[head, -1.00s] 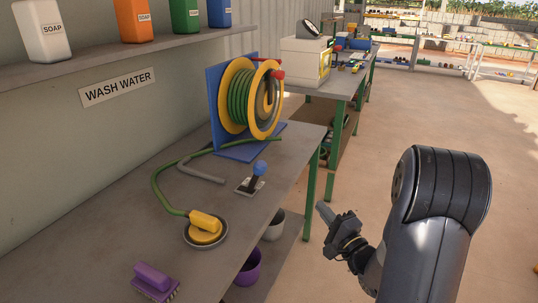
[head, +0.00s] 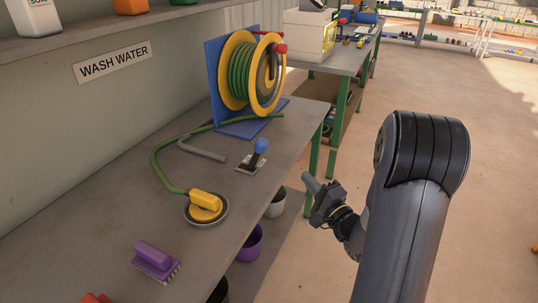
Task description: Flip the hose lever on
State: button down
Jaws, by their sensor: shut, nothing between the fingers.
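The hose lever (head: 260,147) has a blue knob on a dark stick. It rises from a small grey plate (head: 251,163) on the bench near its right edge, leaning a little to the right. A green hose (head: 165,185) runs from the yellow hose reel (head: 252,75) to a yellow nozzle head (head: 205,203) resting in a round dish. My gripper (head: 309,184) is shut and empty. It is past the bench's right edge, to the right of the lever and apart from it.
The grey bench (head: 110,215) carries a purple brush (head: 153,258) at the front and a bent grey pipe (head: 203,151) near the lever. Buckets (head: 276,204) stand on the shelf below. A second bench with a machine (head: 309,38) is behind. The floor at right is open.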

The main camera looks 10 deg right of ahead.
aim_at(256, 156)
jog(key=s+a+x, duration=0.1)
jog(key=a+x, duration=0.1)
jog(key=x, duration=1.1)
jog(key=shift+a+p, duration=0.2)
jog(key=shift+p, duration=0.25)
jog(key=shift+r, duration=0.2)
